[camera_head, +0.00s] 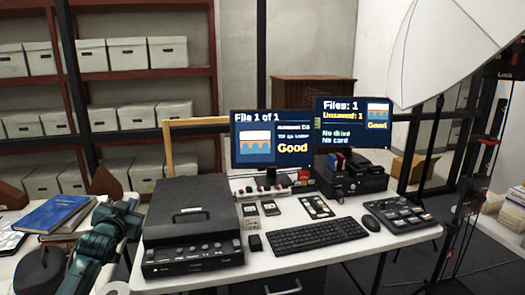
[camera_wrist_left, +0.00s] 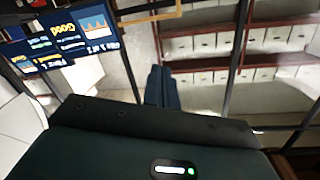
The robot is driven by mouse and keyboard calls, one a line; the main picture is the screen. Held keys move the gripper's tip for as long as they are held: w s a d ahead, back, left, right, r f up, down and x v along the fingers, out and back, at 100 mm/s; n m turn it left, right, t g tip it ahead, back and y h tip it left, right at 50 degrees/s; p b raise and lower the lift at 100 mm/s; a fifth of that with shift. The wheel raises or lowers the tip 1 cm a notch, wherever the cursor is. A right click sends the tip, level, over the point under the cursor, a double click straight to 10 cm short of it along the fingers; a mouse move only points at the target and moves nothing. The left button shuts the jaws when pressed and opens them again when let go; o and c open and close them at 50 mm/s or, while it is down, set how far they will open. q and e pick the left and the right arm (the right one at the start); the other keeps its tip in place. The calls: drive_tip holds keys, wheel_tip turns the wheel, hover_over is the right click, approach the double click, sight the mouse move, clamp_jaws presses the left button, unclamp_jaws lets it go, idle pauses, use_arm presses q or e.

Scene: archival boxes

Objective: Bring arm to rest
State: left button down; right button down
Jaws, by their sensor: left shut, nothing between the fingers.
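My left arm comes in at the lower left of the head view, with its dark teal left gripper (camera_head: 128,207) beside the left edge of the black scanner-like device. In the left wrist view the two blue fingers of that gripper (camera_wrist_left: 163,86) are together with nothing between them. The fingertips are small and hard to make out in the head view. My right gripper is in neither view.
The white desk (camera_head: 330,249) carries a black lidded device (camera_head: 190,215), two monitors (camera_head: 270,140), a keyboard (camera_head: 315,235) and a control pad (camera_head: 400,213). A blue book (camera_head: 52,214) lies at the left. Shelves of boxes (camera_head: 128,54) stand behind. A white umbrella light (camera_head: 435,50) stands right.

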use_arm(q)
drive_tip(key=s+d+f+g+h, duration=0.2)
drive_tip(key=s+d+f, duration=0.6)
drive_tip(key=s+f, duration=0.4)
drive_tip(key=s+d+f+g+h, duration=0.2)
drive_tip(key=s+d+f, duration=0.6)
drive_tip(key=s+f, duration=0.4)
drive_tip(key=s+d+f+g, duration=0.1)
drive_tip(key=s+d, duration=0.1)
drive_tip(key=s, duration=0.5)
drive_tip(key=s+d+g+h, duration=0.1)
drive_tip(key=s+d, duration=0.2)
drive_tip(key=s, duration=0.5)
drive_tip(key=shift+s+d+f, duration=0.2)
drive_tip(key=shift+s+f, duration=0.1)
drive_tip(key=shift+f, duration=0.1)
